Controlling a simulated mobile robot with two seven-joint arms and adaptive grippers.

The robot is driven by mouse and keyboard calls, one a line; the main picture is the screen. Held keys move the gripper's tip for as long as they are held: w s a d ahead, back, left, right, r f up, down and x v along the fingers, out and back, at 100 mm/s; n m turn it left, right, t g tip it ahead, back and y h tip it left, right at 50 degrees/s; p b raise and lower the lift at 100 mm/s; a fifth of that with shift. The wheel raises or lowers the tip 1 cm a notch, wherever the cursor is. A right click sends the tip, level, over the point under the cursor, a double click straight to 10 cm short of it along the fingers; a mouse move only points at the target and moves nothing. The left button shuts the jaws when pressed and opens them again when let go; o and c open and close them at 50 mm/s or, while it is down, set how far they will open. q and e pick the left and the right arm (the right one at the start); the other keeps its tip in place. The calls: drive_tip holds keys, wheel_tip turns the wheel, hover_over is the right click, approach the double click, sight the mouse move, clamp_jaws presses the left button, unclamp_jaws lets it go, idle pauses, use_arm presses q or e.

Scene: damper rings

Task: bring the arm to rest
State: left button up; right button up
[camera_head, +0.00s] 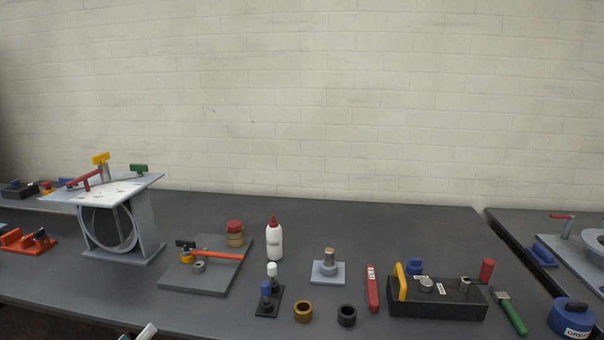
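A brass-coloured ring (303,311) and a black ring (347,316) lie apart near the front of the grey table. A light grey square plate (322,276) with an upright metal post stands behind them, with no ring seen around the post. A small pale and dark piece at the bottom edge, left of centre, may be part of my arm; it is cut off. No gripper fingers can be made out.
A ring-shaped stand (150,235) rises at left. The back strip is clear.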

use_arm(q)
drive_tip(key=s+d+f+n+g+h, duration=0.1)
drive_tip(key=s+d+f+n+g, duration=0.5)
drive_tip(key=s+d+f+n, duration=1.3)
drive_tip(key=d+f+n, duration=0.1)
drive_tip(key=d+n, duration=0.1)
drive_tip(key=n, duration=0.5)
drive_tip(key=shift+d+f, duration=0.35)
drive_tip(key=shift+d, duration=0.05)
